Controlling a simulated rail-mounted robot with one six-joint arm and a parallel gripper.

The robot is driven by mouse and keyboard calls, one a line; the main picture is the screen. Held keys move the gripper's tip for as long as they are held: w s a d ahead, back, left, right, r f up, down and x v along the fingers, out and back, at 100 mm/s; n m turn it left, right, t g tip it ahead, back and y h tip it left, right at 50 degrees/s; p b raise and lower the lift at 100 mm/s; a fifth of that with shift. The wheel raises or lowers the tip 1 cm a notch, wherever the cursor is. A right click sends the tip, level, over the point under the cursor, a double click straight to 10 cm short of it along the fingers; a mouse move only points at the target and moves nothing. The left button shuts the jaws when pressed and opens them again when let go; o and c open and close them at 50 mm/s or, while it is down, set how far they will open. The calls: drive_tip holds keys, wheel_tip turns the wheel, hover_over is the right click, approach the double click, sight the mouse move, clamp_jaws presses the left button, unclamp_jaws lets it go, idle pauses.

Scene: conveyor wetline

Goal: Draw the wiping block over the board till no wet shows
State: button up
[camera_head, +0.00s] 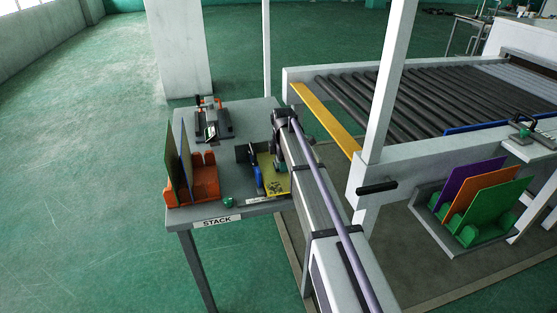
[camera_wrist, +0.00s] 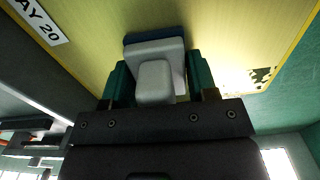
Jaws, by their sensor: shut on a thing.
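The yellow board (camera_head: 267,164) stands tilted in a dark holder on the grey table. In the wrist view the board (camera_wrist: 225,30) fills the upper part. My gripper (camera_wrist: 155,82) has its green fingers shut on the wiping block (camera_wrist: 155,50), which has a pale grey body and a dark blue pad. The pad is at the board's face; I cannot tell whether it touches. A mottled white and dark patch (camera_wrist: 262,76) shows near the board's edge, right of the block. Dark marks (camera_head: 281,186) also show low on the board in the head view. My arm hides the block there.
An orange rack (camera_head: 205,183) with upright panels stands left on the table, above a STACK label (camera_head: 217,221). A black and red device (camera_head: 211,122) sits behind. A blue-handled item (camera_head: 258,180) is close beside the board. The roller conveyor (camera_head: 400,100) is to the right.

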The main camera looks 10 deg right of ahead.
sight(277, 184)
drive_tip(key=shift+s+d, duration=1.3)
drive_tip(key=shift+s, duration=0.05)
drive_tip(key=shift+c, duration=0.4)
drive_tip(key=shift+s+d+f, duration=0.1)
drive_tip(key=shift+s+d, duration=0.35)
drive_tip(key=shift+s, duration=0.2)
drive_tip(key=shift+s+d, duration=0.45)
drive_tip(key=shift+s, duration=0.2)
drive_tip(key=shift+s+d, duration=1.35)
drive_tip(key=shift+s, duration=0.1)
drive_tip(key=shift+a, duration=3.25)
drive_tip(key=shift+s+a, duration=0.1)
drive_tip(key=shift+a, duration=2.25)
drive_tip(key=shift+d, duration=5.55)
